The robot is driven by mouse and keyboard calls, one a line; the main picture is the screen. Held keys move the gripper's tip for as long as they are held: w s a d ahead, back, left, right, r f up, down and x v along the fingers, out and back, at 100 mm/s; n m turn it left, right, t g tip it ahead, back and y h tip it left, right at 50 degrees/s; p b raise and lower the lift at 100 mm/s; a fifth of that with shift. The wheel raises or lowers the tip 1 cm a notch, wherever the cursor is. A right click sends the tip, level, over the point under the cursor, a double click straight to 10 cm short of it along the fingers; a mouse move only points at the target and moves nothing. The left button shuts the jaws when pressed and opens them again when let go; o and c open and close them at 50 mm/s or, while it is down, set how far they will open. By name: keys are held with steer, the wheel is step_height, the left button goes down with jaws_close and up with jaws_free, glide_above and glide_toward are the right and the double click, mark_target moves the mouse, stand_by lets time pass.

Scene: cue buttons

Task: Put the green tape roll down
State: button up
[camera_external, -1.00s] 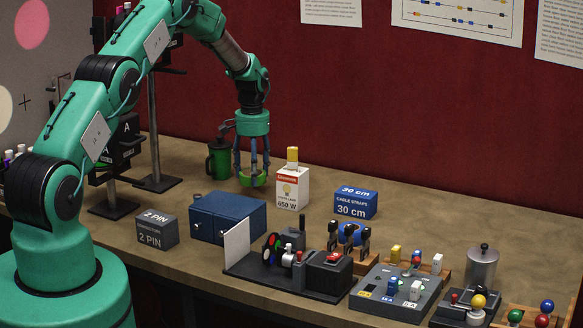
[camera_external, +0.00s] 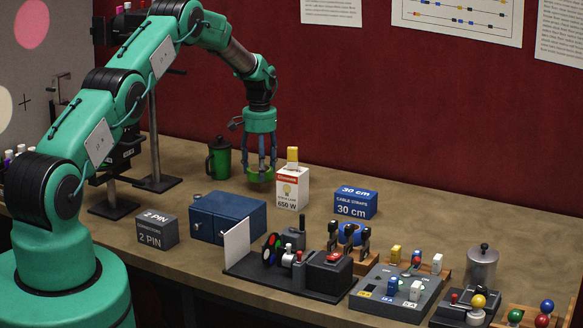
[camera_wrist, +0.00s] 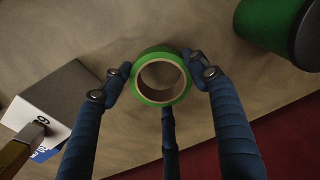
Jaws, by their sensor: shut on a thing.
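The green tape roll (camera_wrist: 160,52) shows in the wrist view as a green ring around a tan core. My gripper (camera_wrist: 155,75) is shut on it, with blue fingers at its left and right and a third finger below in the picture. In the external view my gripper (camera_external: 260,172) points down just left of the white lamp box. The green tape roll (camera_external: 260,175) is at its fingertips, partly covered by them. I cannot tell whether the roll touches the table.
The white lamp box (camera_external: 292,188), with a yellow piece above it, stands close on the right. A green mug (camera_external: 219,160) stands to the left. A blue cabinet (camera_external: 228,216) is in front. A cable straps box (camera_external: 356,203) stands further right. The table behind is clear.

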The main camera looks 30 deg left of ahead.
mark_target(260, 189)
steer(key=shift+f, duration=1.7)
steer(key=shift+f, duration=0.15)
steer(key=o, duration=1.2)
steer(key=shift+c, duration=0.2)
steer(key=shift+r, duration=0.2)
step_height(260, 189, up, 12)
